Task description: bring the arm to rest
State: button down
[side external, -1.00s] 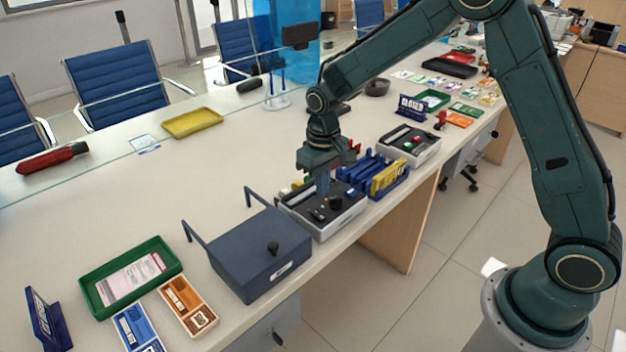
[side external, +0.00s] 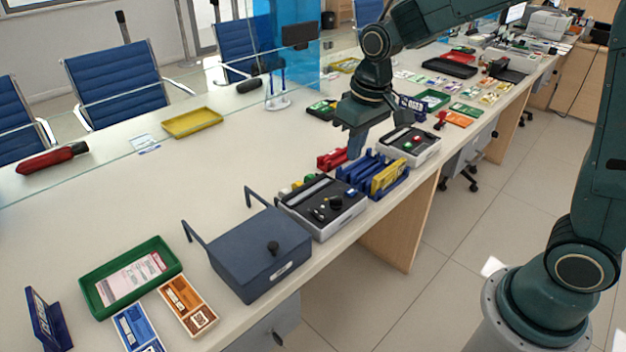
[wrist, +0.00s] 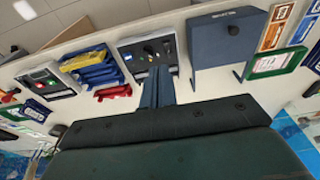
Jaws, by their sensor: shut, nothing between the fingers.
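My gripper (side external: 355,148) is shut and empty. In the side external view it hangs above the counter (side external: 225,140), behind the blue rack (side external: 362,172) and near a small red item (side external: 332,158). In the wrist view the closed fingers (wrist: 157,88) point toward the grey tray with a black inset (wrist: 150,52). My arm reaches in from the upper right.
A dark blue box (side external: 260,252) with two raised handles stands at the counter's front edge beside the grey tray (side external: 322,205). Another grey tray (side external: 410,145) stands right of the rack. Clear screens run along the back. The counter's left middle is largely clear.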

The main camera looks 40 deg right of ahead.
jog(key=s+d+r+t, duration=0.1)
jog(key=s+r, duration=0.3)
jog(key=s, duration=0.6)
jog(key=s+d+r+t, duration=0.1)
jog(key=s+r, duration=0.3)
jog(key=s, duration=0.7)
jog(key=shift+t, duration=0.9)
jog(key=shift+r, duration=0.1)
